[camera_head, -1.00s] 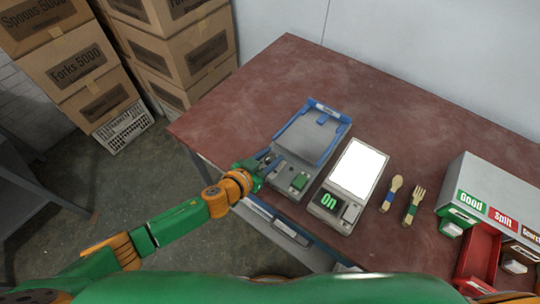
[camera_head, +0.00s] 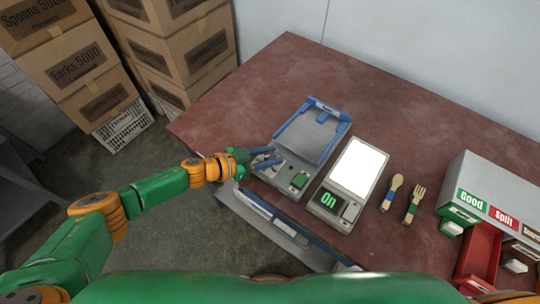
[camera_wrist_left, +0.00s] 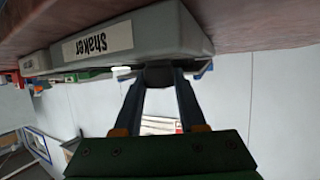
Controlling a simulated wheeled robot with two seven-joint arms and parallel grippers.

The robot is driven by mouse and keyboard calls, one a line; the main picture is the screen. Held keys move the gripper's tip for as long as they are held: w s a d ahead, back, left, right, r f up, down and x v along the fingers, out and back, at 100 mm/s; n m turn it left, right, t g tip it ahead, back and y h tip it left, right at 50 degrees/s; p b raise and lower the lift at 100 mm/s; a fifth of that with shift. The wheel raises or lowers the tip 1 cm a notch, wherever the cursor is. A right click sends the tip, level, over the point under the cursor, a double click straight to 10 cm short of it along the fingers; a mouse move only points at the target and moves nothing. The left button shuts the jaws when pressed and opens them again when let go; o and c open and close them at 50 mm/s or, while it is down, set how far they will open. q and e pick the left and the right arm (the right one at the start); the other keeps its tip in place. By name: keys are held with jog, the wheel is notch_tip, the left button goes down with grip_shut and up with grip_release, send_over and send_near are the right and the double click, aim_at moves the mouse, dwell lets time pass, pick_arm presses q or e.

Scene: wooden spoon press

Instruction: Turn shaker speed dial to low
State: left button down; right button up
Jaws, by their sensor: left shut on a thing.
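The shaker (camera_head: 310,137) is a grey device with a blue-framed tray, standing near the table's front edge. In the left wrist view its grey side (camera_wrist_left: 150,38) carries an upside-down "Shaker" label. My left gripper (camera_head: 272,157) is at the shaker's left side. In the left wrist view its two dark fingers close on a dark rounded knob, the speed dial (camera_wrist_left: 158,76), which sticks out from the shaker's side. The dial's markings and setting cannot be read. My right gripper is not in view.
A scale-like device (camera_head: 347,183) with a lit white plate and a green "On" display stands right of the shaker. A wooden spoon (camera_head: 392,193) and fork (camera_head: 414,205) lie beyond it. A sorting box (camera_head: 490,195) is at the right. The table (camera_head: 225,112) is clear behind the shaker.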

pick_arm(q)
jog(key=m+g+b, duration=0.1)
jog(key=b, duration=0.1)
jog(key=m+g+h+b, duration=0.1)
jog(key=shift+w+f+m+g+b, duration=0.1)
jog(key=shift+f+m+g+b, duration=0.2)
jog(key=shift+m+b, duration=0.1)
jog(key=shift+r+m+g+h+b, duration=0.3)
jog(key=shift+m+g+b, duration=0.3)
jog(key=shift+g+b, duration=0.3)
jog(key=shift+c, duration=2.4)
grip_release()
jog(key=v, duration=0.7)
jog(key=shift+a, duration=0.1)
